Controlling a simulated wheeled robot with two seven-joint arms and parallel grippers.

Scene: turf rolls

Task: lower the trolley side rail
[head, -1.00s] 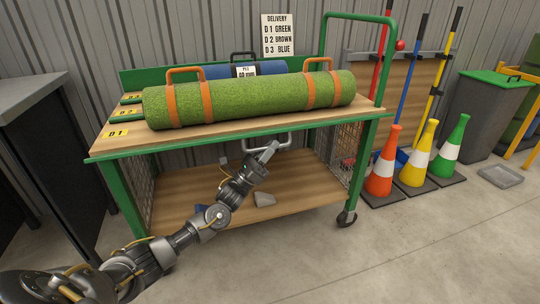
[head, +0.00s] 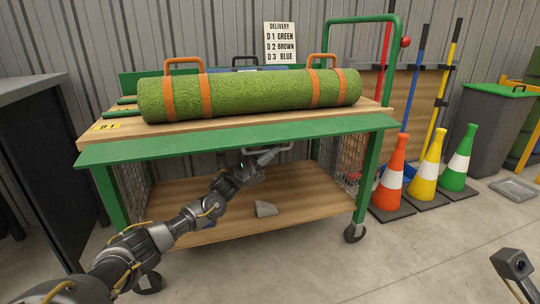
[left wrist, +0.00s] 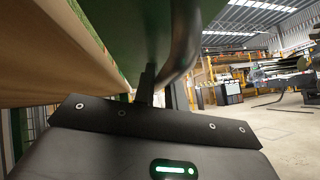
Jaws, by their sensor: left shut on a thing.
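The green side rail (head: 235,140) runs along the front edge of the trolley deck (head: 130,128) as a broad, sloping panel. A grey metal handle (head: 283,150) shows just below it. My left gripper (head: 267,155) reaches in under the rail and is shut on the handle; the fingertips are partly hidden.
A green turf roll (head: 240,95) with orange straps lies on the deck, with a blue roll behind. A grey block (head: 265,209) lies on the lower shelf (head: 295,190). Traffic cones (head: 391,170) stand right of the trolley, a dark cabinet (head: 40,160) left. The floor in front is clear.

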